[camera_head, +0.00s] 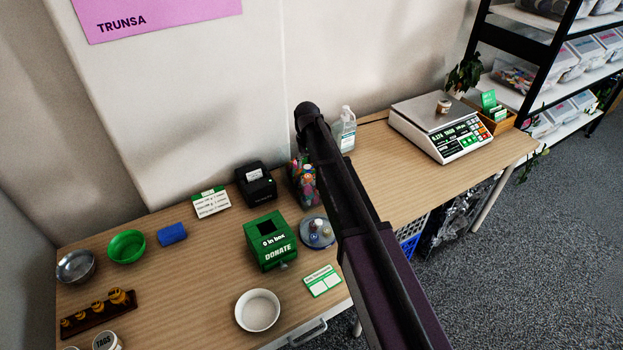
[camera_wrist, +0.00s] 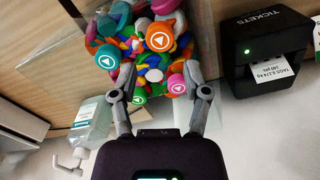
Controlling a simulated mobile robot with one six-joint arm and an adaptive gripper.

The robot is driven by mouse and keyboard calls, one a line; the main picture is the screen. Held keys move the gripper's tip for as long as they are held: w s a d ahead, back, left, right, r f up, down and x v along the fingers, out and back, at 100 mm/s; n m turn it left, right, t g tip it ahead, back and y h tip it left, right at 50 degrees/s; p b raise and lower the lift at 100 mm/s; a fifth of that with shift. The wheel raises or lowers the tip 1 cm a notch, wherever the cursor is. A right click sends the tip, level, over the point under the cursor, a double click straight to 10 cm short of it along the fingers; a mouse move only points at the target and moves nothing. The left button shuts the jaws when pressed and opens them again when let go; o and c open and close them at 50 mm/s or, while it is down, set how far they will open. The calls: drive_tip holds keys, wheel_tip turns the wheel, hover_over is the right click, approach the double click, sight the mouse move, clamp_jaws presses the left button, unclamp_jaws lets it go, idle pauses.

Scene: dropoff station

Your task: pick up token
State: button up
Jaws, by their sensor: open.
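Whether the fingertips touch any token I cannot tell. In the camera_head view the token container (camera_head: 304,180) stands at the back of the table, partly hidden by my arm, and my gripper is hidden there.
A black ticket printer (camera_head: 255,184) stands close left of the container; it also shows in the wrist view (camera_wrist: 265,50). A sanitizer bottle (camera_head: 346,130) stands on the other side. A green donate box (camera_head: 270,240), glass dish (camera_head: 317,233), white bowl (camera_head: 257,310) and scale (camera_head: 440,125) share the table.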

drive_tip(key=shift+s+f+b, duration=0.15)
drive_tip(key=shift+f+b, duration=2.3)
drive_tip(key=shift+f, duration=0.1)
drive_tip(key=c, duration=0.5)
